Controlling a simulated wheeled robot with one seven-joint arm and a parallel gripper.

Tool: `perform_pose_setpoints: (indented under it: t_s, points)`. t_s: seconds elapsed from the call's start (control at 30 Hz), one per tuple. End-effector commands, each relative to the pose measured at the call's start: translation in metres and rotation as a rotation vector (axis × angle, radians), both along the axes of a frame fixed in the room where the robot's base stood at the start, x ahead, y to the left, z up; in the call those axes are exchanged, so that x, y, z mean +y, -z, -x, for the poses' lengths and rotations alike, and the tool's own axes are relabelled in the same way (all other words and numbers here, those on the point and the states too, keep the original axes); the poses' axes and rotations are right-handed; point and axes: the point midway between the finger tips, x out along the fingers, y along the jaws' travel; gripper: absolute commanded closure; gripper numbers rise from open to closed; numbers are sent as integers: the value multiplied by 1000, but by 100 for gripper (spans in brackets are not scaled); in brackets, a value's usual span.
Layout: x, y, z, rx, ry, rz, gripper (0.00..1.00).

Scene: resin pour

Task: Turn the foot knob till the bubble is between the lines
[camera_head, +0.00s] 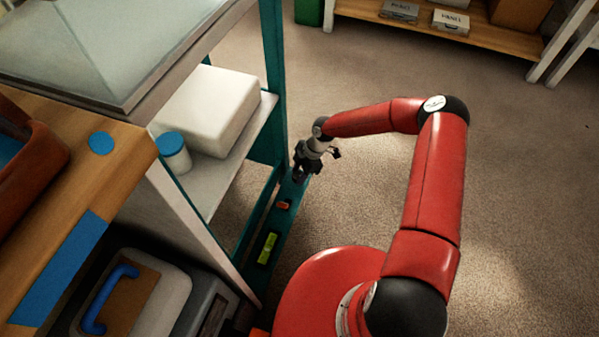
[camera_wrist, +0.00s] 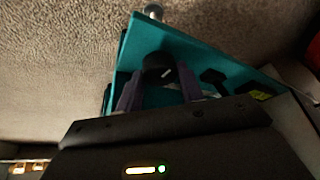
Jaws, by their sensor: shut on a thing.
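The black foot knob (camera_wrist: 158,68) has a white mark on its top and sits on the teal beam (camera_wrist: 215,62) in the wrist view. My gripper (camera_wrist: 160,84) is shut on the knob, one finger at either side of it. In the head view my gripper (camera_head: 300,172) is at the far end of the teal beam and mostly hides the knob. The level (camera_head: 267,248) has a yellow-green vial and lies on the beam nearer the camera. A bit of it shows at the right in the wrist view (camera_wrist: 262,95). The bubble and lines are too small to tell.
A small orange piece (camera_head: 284,204) sits on the beam between gripper and level. Left of the beam, a shelf holds a white box (camera_head: 210,108) and a blue-lidded jar (camera_head: 173,152). A wooden bench (camera_head: 480,33) stands at the back.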

Motion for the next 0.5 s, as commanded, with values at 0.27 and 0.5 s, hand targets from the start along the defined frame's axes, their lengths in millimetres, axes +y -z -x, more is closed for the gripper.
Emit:
perform_pose_setpoints:
  t_s: [0.27, 0.5]
  points:
    - [-1, 0, 1, -2, 186, 3, 85]
    - [-1, 1, 2, -1, 330, 3, 85]
